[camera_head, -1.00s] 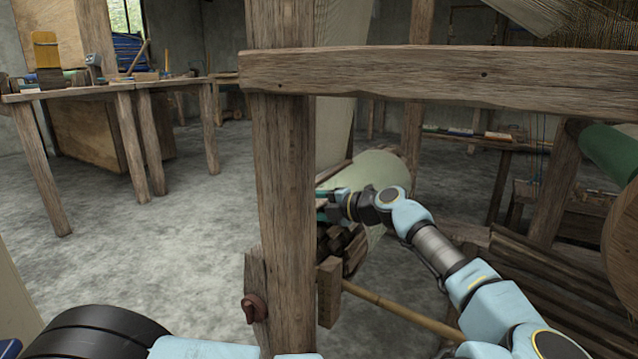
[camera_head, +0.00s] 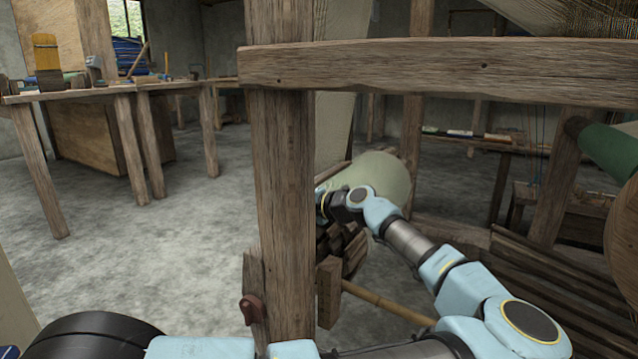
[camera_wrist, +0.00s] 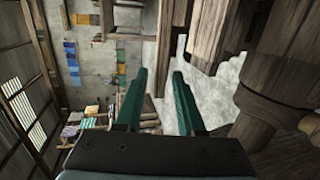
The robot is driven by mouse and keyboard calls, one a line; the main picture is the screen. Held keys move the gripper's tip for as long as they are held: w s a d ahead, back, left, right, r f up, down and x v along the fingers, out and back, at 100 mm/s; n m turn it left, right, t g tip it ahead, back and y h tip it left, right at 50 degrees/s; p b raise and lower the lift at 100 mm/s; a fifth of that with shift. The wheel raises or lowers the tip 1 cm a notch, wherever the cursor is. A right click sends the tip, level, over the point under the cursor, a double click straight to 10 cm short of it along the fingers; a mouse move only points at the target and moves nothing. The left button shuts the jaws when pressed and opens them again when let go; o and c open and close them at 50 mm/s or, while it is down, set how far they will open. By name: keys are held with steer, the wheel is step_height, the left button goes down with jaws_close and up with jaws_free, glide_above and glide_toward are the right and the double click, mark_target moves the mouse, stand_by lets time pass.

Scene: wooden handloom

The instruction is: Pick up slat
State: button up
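My gripper (camera_wrist: 159,76) is open in the wrist view, its two green fingers apart with nothing held between them. In the head view my arm reaches from the lower right to behind the upright post, which hides the fingers. No single slat stands out clearly. Short dark wooden pieces (camera_head: 342,246) sit in a bundle just right of the post, below my wrist. Long dark wooden bars (camera_head: 560,285) lie side by side at the lower right. I cannot tell which of these is the slat.
The thick upright post (camera_head: 284,200) and the horizontal beam (camera_head: 440,75) stand close in front of me. A pale cloth roll (camera_head: 385,178) is behind my wrist. A bamboo pole (camera_head: 385,302) runs low on the right. A workbench (camera_head: 110,92) stands at left, with open floor (camera_head: 150,270) before it.

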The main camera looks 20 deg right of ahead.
jaws_close()
stand_by(0.5)
